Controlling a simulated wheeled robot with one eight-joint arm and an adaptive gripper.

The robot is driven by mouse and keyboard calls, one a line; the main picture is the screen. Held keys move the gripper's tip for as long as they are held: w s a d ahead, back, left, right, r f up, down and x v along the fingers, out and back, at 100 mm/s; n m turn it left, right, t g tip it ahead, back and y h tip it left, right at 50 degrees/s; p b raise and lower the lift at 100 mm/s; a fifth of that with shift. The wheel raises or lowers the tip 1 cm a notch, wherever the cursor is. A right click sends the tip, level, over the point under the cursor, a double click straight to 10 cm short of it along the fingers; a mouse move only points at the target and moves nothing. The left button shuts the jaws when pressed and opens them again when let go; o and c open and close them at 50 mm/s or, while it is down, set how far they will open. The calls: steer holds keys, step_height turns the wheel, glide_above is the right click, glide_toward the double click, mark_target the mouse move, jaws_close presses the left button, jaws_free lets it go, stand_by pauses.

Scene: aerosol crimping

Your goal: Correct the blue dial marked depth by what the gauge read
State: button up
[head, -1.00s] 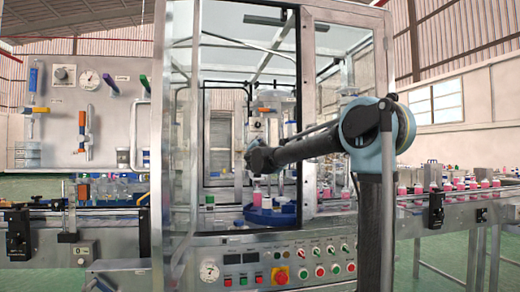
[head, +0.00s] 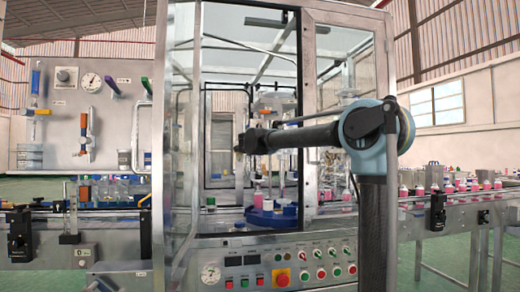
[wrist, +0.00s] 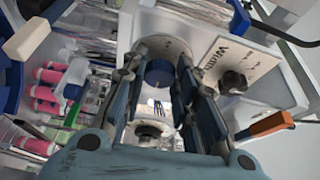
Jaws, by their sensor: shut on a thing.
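The blue dial (wrist: 159,73) is a round blue knob on a pale round plate in the wrist view. My gripper (wrist: 166,60) has its two dark fingers on either side of it and is shut on it. No depth mark can be read. In the head view my gripper (head: 240,144) is at the end of my arm inside the open machine enclosure, and the dial cannot be made out there. A round white gauge (head: 210,274) sits on the lower front panel, and another gauge (head: 91,80) is on the left board; their readings are too small to tell.
A black knob (wrist: 232,82) on a lettered white plate is close right of my fingers. Pink bottles (wrist: 45,93) are at left. The enclosure's door post (head: 308,110) is beside my arm. A blue turntable (head: 270,217) lies below my gripper. A conveyor (head: 460,196) runs at right.

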steer(key=shift+d+f+m, duration=0.1)
steer(key=shift+m, duration=0.3)
steer(key=o, duration=1.1)
steer(key=shift+g, duration=0.3)
steer(key=shift+s, duration=0.1)
steer(key=s, duration=0.3)
steer(key=s+a, duration=0.1)
steer(key=s, duration=0.7)
steer(key=shift+s+a, duration=0.2)
steer(key=shift+s, duration=0.05)
